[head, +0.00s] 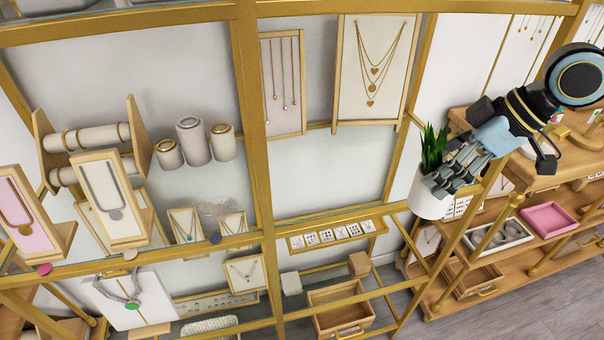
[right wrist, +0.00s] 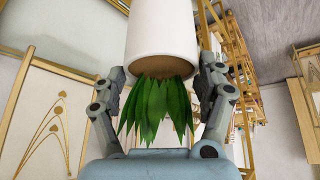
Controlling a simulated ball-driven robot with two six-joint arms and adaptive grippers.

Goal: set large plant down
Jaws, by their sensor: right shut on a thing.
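The large plant has green pointed leaves in a white pot (head: 428,197). In the head view it is at the right of centre, upright, in front of the gold shelf frame. My right gripper (head: 437,185) is shut on the pot, with its fingers on the pot's side. In the right wrist view, the white pot (right wrist: 162,35) sits between the two fingers of the gripper (right wrist: 165,75), and its leaves point toward the palm. Whether the pot's base touches anything is not clear. My left gripper is not in view.
A gold-framed glass shelf (head: 325,217) holds jewellery displays on the left. A necklace board (head: 372,70) stands behind, left of the plant. Wooden shelves (head: 545,175) at the right carry a pink tray (head: 550,219) and a grey tray (head: 498,237). The glass right of the small displays looks clear.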

